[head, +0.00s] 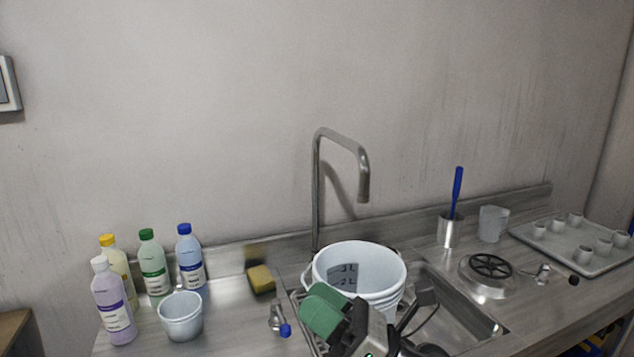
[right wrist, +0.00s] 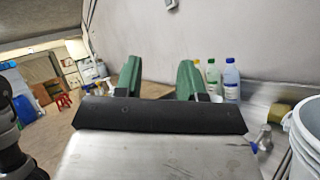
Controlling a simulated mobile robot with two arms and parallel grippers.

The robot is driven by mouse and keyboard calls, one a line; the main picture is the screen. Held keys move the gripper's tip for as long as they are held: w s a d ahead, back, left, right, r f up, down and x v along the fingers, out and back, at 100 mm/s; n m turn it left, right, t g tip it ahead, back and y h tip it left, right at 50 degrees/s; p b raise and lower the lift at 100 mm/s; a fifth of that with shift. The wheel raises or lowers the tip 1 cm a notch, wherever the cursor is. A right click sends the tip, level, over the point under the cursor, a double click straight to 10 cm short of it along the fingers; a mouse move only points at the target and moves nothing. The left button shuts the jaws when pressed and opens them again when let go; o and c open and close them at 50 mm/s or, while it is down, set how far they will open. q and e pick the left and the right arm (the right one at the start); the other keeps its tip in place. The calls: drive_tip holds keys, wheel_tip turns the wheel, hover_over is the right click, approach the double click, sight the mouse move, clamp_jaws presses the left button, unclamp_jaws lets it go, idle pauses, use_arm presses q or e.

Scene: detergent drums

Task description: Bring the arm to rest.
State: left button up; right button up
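My right gripper (head: 322,308) has green fingers and is in front of the white bucket (head: 345,262) in the head view, hiding part of its lower front. In the right wrist view its two green fingers (right wrist: 160,78) stand well apart with nothing between them, so it is open and empty. The bucket stands at the steel sink (head: 455,320) below the tap (head: 316,190); its edge also shows at the right of the right wrist view (right wrist: 305,130). My left gripper is not in view.
Several detergent bottles (head: 152,270) and a small white cup (head: 181,318) stand at the left. A sponge (head: 261,279) lies beside the sink, near a blue-ended valve (head: 279,322). A burner (head: 487,273), a steel cup with a blue-handled brush (head: 450,230) and a tray (head: 600,262) are at the right.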

drive_tip(key=w+d+f+m+t+h, duration=0.1)
drive_tip(key=d+f+m+t+h, duration=0.45)
drive_tip(key=m, duration=0.65)
drive_tip(key=w+d+f+m+t+h, duration=0.2)
drive_tip(key=d+m+t+h, duration=0.3)
drive_tip(key=m+h, duration=0.55)
drive_tip(key=s+d+f+m+g+h, duration=0.3)
drive_tip(key=f+m, duration=0.4)
drive_tip(key=s+d+f+m+g+h, duration=0.3)
drive_tip(key=s+d+f+m, duration=0.1)
drive_tip(key=f+m, duration=0.3)
drive_tip(key=s+d+f+m+g, duration=0.1)
drive_tip(key=s+f+m+g, duration=0.3)
drive_tip(key=s, duration=0.5)
drive_tip(key=s+d+f+m+g, duration=0.2)
drive_tip(key=s+f+m+g, duration=0.1)
drive_tip(key=s+f+g, duration=0.4)
wheel_tip(320, 180, down, 26)
drive_tip(key=s, duration=0.3)
drive_tip(key=s+d+f+g, duration=0.1)
drive_tip(key=s+d+f, duration=0.1)
drive_tip(key=s+f, duration=1.3)
drive_tip(key=shift+s+d+f, duration=0.2)
drive_tip(key=shift+s+d, duration=0.1)
